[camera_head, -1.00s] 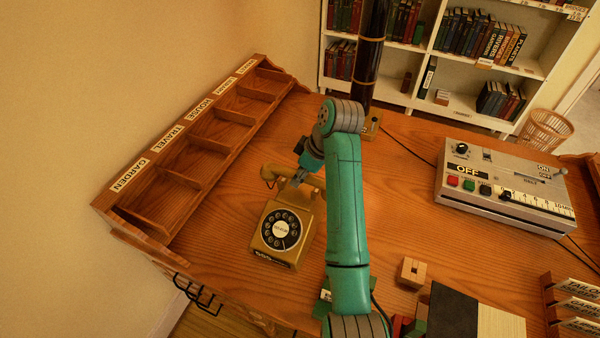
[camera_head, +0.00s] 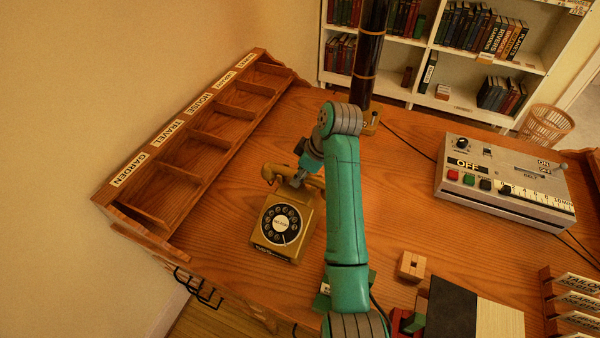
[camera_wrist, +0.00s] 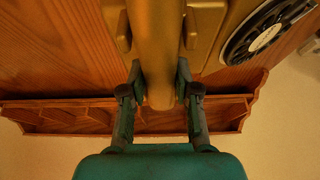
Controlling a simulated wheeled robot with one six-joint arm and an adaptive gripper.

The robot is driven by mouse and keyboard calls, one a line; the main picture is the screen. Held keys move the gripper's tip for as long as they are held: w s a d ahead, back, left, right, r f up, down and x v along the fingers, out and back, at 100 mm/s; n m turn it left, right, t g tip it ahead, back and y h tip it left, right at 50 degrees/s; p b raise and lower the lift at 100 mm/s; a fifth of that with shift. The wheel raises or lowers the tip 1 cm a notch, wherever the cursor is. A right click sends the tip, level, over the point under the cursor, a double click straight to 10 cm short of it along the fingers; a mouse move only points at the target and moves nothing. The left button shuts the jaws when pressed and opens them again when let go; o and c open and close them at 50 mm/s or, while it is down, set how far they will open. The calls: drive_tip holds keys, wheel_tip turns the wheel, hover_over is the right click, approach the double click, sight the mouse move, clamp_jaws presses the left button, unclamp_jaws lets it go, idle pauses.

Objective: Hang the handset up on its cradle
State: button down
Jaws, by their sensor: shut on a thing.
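The mustard telephone (camera_head: 282,226) with its round black dial stands on the wooden desk, left of my arm. Its handset (camera_head: 279,172) lies across the top rear of the body, at the cradle. My gripper (camera_head: 299,178) is shut on the handset from above. In the wrist view the two fingers of my gripper (camera_wrist: 154,88) close on either side of the handset's bar (camera_wrist: 156,45), with the cradle prongs (camera_wrist: 190,30) and the dial beyond. I cannot tell whether the handset rests fully in the cradle or sits just above it.
A wooden sorter (camera_head: 190,150) with labelled compartments runs along the wall at left. A grey control box (camera_head: 505,185) stands at right. A dark upright cylinder (camera_head: 366,60) stands behind my arm. A small wooden block (camera_head: 411,266) lies right of my arm.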

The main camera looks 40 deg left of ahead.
drive_tip(key=c, duration=0.8)
unclamp_jaws()
drive_tip(key=shift+o, duration=0.2)
